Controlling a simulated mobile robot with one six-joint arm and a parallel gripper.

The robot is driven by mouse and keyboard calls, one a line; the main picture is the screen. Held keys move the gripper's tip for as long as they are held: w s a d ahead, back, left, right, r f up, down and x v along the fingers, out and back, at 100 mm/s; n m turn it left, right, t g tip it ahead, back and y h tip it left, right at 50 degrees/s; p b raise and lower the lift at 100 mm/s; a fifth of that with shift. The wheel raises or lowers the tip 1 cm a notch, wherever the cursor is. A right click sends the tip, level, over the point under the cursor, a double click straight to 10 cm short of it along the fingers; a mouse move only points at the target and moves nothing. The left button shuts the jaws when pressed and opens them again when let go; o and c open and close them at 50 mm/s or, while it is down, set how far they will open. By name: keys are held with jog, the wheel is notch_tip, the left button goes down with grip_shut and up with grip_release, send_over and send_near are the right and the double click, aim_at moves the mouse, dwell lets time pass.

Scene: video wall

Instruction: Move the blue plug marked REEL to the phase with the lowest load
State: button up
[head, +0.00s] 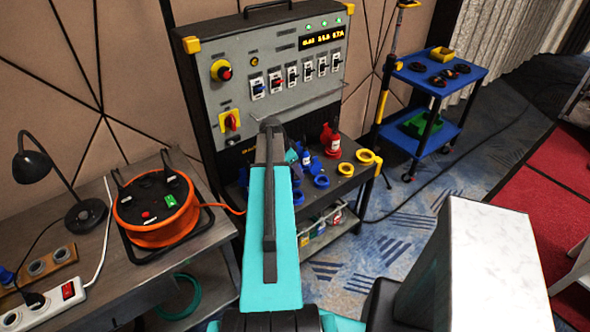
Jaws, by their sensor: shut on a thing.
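On the shelf below are blue sockets and plugs, a red plug (330,138) and yellow-rimmed sockets (368,157). My teal arm reaches forward to the shelf and hides its left part. My gripper (293,158) is mostly hidden behind the arm, at a blue plug (305,158) with a white label. It appears shut on this plug. The label's wording cannot be read, nor can I tell whether the plug sits in a socket.
An orange cable reel (156,208) stands on the left bench, its orange cable running toward the panel. A black lamp (62,180) and a white power strip (62,298) are farther left. A blue trolley (440,80) stands behind right. Carpet right of the panel is mostly clear.

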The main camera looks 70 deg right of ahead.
aim_at(296, 185)
jog(key=shift+f+b, duration=0.45)
jog(key=shift+f, duration=1.4)
jog(key=shift+f+b, duration=0.85)
jog(key=shift+f, duration=0.2)
jog(key=shift+f+b, duration=1.7)
jog(key=shift+b, duration=0.1)
dwell(1.8)
jog(key=o, duration=1.2)
jog(key=shift+o, duration=0.2)
jog(key=shift+w+r, duration=0.1)
jog(key=shift+o, duration=0.2)
jog(key=shift+w+r, duration=0.1)
jog(key=shift+r, duration=0.05)
